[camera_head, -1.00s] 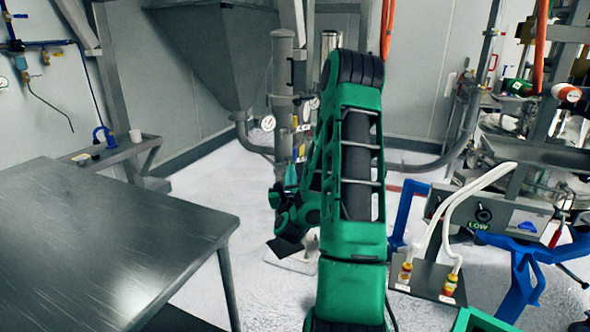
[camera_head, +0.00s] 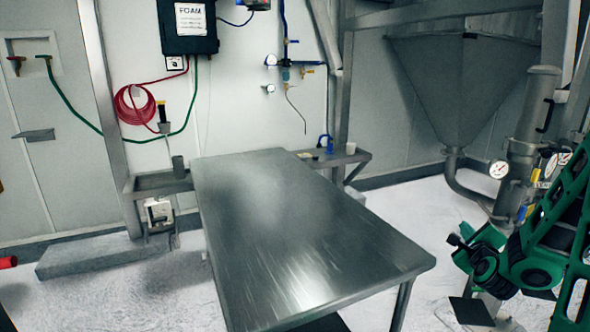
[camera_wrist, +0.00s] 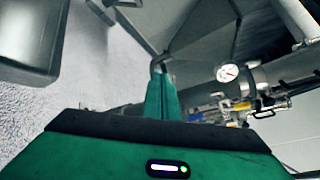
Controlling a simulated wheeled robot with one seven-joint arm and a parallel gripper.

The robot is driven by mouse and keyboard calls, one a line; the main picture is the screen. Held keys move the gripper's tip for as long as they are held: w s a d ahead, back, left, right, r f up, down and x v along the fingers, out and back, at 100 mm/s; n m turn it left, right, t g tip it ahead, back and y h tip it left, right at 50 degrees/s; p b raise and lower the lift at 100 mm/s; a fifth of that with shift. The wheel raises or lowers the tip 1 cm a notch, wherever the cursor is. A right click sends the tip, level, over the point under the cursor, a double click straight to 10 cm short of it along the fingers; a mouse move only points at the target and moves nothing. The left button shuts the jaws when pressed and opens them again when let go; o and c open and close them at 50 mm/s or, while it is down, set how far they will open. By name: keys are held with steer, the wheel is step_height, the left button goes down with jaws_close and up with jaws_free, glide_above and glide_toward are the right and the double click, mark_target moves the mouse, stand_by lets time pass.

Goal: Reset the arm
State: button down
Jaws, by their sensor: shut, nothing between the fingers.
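My green arm (camera_head: 568,240) is folded at the right edge of the head view, and part of it is cut off by the frame. In the wrist view my gripper (camera_wrist: 161,72) shows as green fingers close together at the top centre. It is shut with nothing between the fingers, and it touches nothing that I can see. In the head view the fingertips cannot be made out clearly.
A bare steel table (camera_head: 300,225) stands left of my arm. A grey hopper (camera_head: 455,80) and a pipe column with a gauge (camera_head: 498,169) stand behind the arm. A side shelf (camera_head: 345,158) adjoins the wall. White floor lies between table and arm.

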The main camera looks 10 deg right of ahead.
steer(key=s+a+f+n+g+y, duration=0.2)
steer(key=s+a+n+g+y, duration=0.35)
steer(key=n, duration=0.75)
steer(key=s+a+r+n+g, duration=0.1)
steer(key=s+a+n+g, duration=0.2)
steer(key=s, duration=0.6)
steer(key=s+a+r+n+g+y, duration=0.1)
steer(key=s+a+n+g, duration=0.2)
steer(key=s, duration=0.7)
steer(key=s+a+r+n+g+y, duration=0.1)
steer(key=s+a+n+g, duration=0.2)
steer(key=s, duration=0.7)
steer(key=a+n, duration=0.1)
steer(key=a, duration=0.1)
steer(key=shift+a+r+n, duration=0.3)
steer(key=shift+r, duration=0.05)
steer(key=shift+w, duration=0.1)
steer(key=shift+w+f, duration=0.25)
steer(key=shift+w, duration=0.2)
